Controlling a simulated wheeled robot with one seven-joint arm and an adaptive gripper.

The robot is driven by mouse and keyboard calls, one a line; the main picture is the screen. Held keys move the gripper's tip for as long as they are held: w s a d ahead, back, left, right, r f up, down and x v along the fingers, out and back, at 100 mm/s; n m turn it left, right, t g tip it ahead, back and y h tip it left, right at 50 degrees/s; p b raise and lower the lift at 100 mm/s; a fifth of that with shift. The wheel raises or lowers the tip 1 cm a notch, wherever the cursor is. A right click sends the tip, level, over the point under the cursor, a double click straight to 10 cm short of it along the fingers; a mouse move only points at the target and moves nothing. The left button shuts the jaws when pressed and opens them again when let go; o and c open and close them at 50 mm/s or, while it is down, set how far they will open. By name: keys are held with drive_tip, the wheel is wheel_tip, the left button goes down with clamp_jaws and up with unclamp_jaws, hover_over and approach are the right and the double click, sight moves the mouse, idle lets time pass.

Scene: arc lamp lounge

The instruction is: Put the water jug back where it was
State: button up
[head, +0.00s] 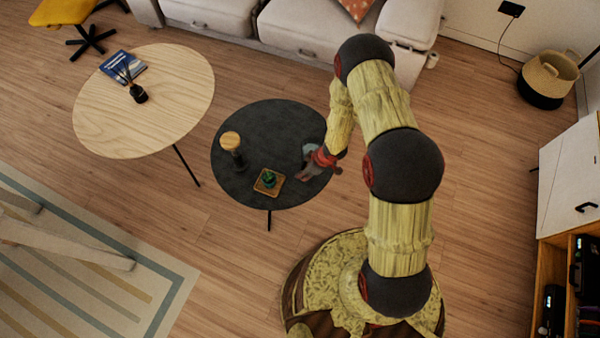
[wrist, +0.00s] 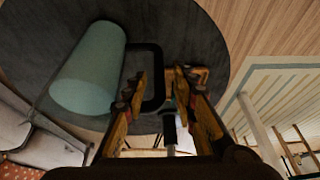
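The water jug is a pale teal cylinder (wrist: 90,72) with a black loop handle (wrist: 158,72), seen in the wrist view over the dark round table (wrist: 195,45). In the head view the jug (head: 310,150) is at the right side of the dark table (head: 265,120), mostly hidden by my gripper. My gripper (wrist: 160,82) is open, with its fingers spread to either side of the handle's outer bar. A gap shows between fingers and handle. My gripper is low over the table's right edge in the head view (head: 316,168). I cannot tell whether the jug touches the tabletop.
A dark container with a wooden top (head: 231,142) and a small plant on a wooden tray (head: 268,182) stand on the dark table. A pale wood table (head: 170,90) with a book (head: 122,66) and reed diffuser (head: 137,92) is left. A sofa (head: 300,28) is behind.

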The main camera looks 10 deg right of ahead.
drive_tip(key=w+d+r+m+t+h+p, duration=0.1)
drive_tip(key=w+d+r, duration=0.15)
drive_tip(key=r, duration=0.45)
drive_tip(key=w+d+r+h, duration=0.1)
drive_tip(key=w+d+r, duration=0.15)
drive_tip(key=r, duration=0.55)
drive_tip(key=w+d+r+m+t+h+p, duration=0.1)
drive_tip(key=w+d+r, duration=0.15)
drive_tip(key=r, duration=0.45)
drive_tip(key=s+d+r+m+t+h, duration=0.1)
drive_tip(key=d+r+m, duration=0.1)
drive_tip(key=r, duration=0.8)
drive_tip(key=s+d+r+m+h, duration=0.2)
drive_tip(key=r, duration=0.8)
drive_tip(key=s+r+m, duration=0.3)
drive_tip(key=s+r, duration=0.8)
drive_tip(key=r, duration=0.3)
drive_tip(key=s+a+r+m+y, duration=0.1)
drive_tip(key=s+a+r, duration=0.1)
drive_tip(key=s, duration=0.5)
drive_tip(key=s+a+r+m+y, duration=0.1)
drive_tip(key=s+a+r, duration=0.2)
drive_tip(key=s, duration=0.5)
drive_tip(key=shift+s+a+r, duration=0.2)
drive_tip(key=shift+s+a, duration=0.05)
drive_tip(key=shift+a, duration=0.65)
